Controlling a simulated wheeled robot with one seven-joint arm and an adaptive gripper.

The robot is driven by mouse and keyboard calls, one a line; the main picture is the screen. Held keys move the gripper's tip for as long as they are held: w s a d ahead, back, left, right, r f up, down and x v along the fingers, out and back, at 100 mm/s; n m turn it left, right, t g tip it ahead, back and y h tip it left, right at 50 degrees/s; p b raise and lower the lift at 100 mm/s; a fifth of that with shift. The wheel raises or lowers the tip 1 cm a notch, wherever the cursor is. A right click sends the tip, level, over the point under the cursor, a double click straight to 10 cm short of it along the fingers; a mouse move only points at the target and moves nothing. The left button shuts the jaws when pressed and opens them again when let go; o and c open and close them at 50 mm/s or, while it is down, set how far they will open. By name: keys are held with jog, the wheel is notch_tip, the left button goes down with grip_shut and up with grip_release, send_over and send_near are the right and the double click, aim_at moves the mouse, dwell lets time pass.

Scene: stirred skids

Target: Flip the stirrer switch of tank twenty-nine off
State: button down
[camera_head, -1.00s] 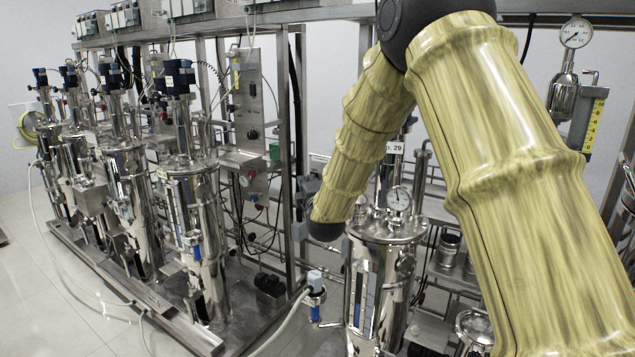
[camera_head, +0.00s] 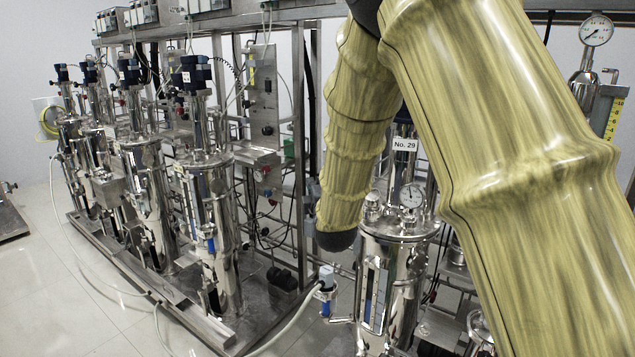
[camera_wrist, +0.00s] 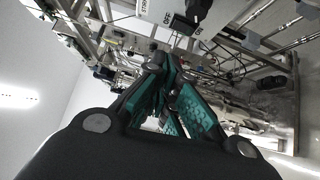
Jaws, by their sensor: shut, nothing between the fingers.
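Tank twenty-nine (camera_head: 398,262) is the steel vessel in the middle of the head view, with a white "No. 29" label (camera_head: 404,145) on its upper part. In the wrist view, a white switch box (camera_wrist: 168,12) with "OFF" lettering is at the top, tilted, bearing a black switch (camera_wrist: 186,22). The switch's lever position is too small to tell. My gripper (camera_wrist: 167,72), with teal pads, is shut and empty; its tips appear below the switch in the picture, apart from it. My arm hides the gripper and the switch in the head view.
Several steel tanks (camera_head: 205,215) stand on a skid at left. A pressure gauge (camera_head: 596,30) is at upper right. A pale hose (camera_head: 290,322) runs near tank twenty-nine's blue-tipped valve (camera_head: 326,290). The tiled floor (camera_head: 40,290) at left is mostly clear.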

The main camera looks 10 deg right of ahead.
jog(key=shift+s+a+r, duration=0.15)
jog(key=shift+s+a, duration=0.05)
jog(key=shift+s, duration=1.15)
jog(key=shift+s+a+r, duration=0.1)
jog(key=shift+s+a, duration=0.1)
jog(key=shift+s, duration=1.15)
jog(key=shift+f, duration=0.1)
